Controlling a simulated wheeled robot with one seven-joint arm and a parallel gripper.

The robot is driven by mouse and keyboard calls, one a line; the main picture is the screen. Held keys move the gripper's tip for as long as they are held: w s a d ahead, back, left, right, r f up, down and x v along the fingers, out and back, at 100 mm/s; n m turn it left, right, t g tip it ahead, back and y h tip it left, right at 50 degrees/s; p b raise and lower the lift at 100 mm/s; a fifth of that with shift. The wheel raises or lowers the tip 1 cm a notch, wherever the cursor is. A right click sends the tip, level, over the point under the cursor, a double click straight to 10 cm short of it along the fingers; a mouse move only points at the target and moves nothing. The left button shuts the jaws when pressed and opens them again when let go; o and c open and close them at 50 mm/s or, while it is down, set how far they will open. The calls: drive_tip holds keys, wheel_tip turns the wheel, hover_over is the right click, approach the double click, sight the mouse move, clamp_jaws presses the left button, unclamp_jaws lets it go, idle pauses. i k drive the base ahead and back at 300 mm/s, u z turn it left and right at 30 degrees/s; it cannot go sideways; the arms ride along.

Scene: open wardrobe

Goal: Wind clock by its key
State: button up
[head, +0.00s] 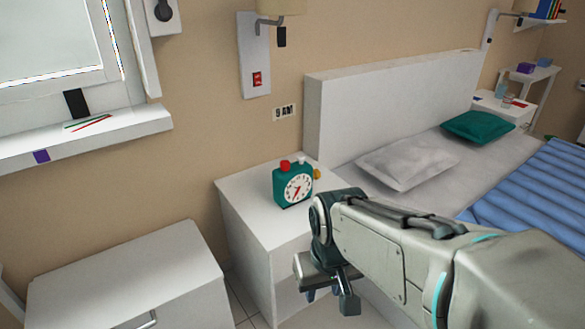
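A teal alarm clock (292,187) with a white face stands upright on the white nightstand (255,220).
The bed's headboard (390,98) and grey pillow (405,162) are right of the nightstand. A white cabinet (125,275) is at lower left. A wall lamp (262,45) hangs above. The nightstand top around the clock is otherwise clear.

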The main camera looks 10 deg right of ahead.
sight(316, 174)
drive_tip(key=u, duration=0.05)
drive_tip(key=k, duration=0.4)
drive_tip(key=z, duration=1.05)
drive_tip(key=i, duration=1.2)
drive_tip(key=u, duration=0.65)
drive_tip(key=i, duration=0.35)
drive_tip(key=u, duration=0.4)
